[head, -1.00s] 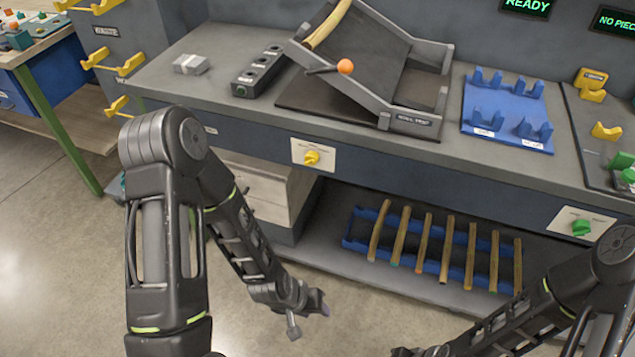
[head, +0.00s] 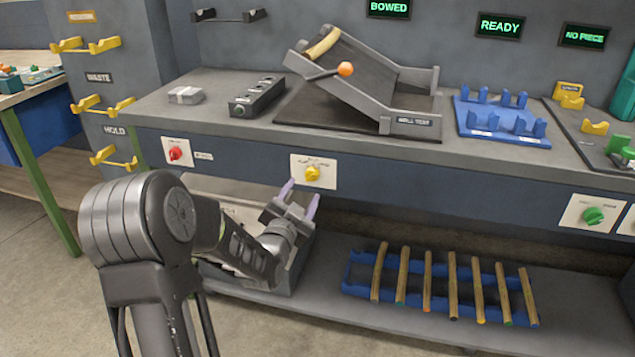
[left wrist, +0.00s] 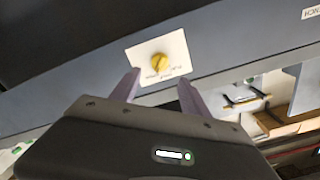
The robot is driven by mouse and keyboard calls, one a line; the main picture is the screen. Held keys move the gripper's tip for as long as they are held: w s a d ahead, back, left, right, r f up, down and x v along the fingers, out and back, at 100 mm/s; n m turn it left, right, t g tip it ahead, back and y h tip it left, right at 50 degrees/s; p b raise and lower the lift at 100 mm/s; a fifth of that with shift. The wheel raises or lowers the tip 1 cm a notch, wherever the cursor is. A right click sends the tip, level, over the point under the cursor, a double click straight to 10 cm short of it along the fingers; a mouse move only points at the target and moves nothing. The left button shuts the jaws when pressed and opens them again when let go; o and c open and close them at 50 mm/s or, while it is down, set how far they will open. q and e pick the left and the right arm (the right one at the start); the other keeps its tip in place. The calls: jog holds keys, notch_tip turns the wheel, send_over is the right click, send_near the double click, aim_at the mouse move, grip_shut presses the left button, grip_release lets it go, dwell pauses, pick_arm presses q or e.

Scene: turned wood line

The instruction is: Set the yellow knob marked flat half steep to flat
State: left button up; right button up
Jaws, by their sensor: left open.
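The yellow knob (head: 312,173) sits on a cream plate (head: 325,180) on the front face of the bench, below the tilted roll test ramp. It also shows in the left wrist view (left wrist: 159,63), on its plate ahead of the fingers; the lettering is too small to read for sure. My left gripper (head: 300,200) is open and empty, just below and slightly left of the knob, apart from it. In the left wrist view its two pale fingers (left wrist: 155,92) stand spread below the plate. My right gripper does not show.
A red knob (head: 175,153) is left on the same face, a green knob (head: 593,215) right. A blue rack (head: 360,275) of rods is on the lower shelf. Floor in front is free.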

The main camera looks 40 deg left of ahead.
aim_at(311, 178)
pick_arm(q)
jog(key=x, duration=0.7)
jog(key=shift+w+a+f, duration=0.1)
jog(key=shift+w, duration=0.25)
jog(key=shift+c, duration=0.5)
grip_shut()
